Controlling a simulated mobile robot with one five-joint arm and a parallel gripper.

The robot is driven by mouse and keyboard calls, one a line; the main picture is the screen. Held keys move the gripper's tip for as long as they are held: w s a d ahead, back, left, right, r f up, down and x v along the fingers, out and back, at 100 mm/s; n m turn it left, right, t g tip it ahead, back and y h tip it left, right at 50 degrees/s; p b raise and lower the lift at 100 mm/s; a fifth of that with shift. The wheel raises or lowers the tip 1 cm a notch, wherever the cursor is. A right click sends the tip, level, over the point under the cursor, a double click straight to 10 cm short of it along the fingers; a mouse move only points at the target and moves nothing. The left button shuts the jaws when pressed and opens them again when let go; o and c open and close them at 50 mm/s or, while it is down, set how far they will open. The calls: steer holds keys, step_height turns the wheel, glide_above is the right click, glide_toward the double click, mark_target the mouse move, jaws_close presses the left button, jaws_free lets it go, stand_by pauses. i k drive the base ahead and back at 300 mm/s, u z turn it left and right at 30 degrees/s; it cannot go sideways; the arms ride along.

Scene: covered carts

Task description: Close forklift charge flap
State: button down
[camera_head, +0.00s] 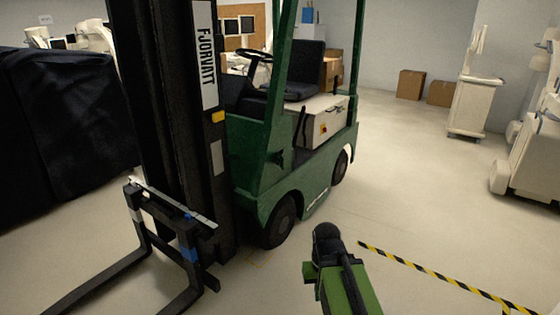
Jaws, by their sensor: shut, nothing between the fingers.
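A green forklift (250,150) with a black mast stands left of centre, its right side turned partly towards me. A cream box (312,118) under the black seat has a small orange-yellow mark (323,128) on its side. A small dark shape shows on the green side panel below the front post. I cannot tell which part is the charge flap, or whether it is open. My green and black arm reaches up from the bottom edge, right of the front wheel and apart from the forklift. No gripper fingers can be made out.
Two forks (160,300) stick out low at the bottom left. A dark covered cart (60,125) stands at the left. Yellow-black tape (430,272) crosses the floor at the right. Pale carts (474,105) and cardboard boxes (411,84) stand further back. The floor right of the forklift is clear.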

mark_target(279, 159)
steer(key=u, duration=0.2)
steer(key=i, duration=0.95)
steer(key=u, duration=0.9)
steer(key=i, duration=0.75)
steer(key=u, duration=0.6)
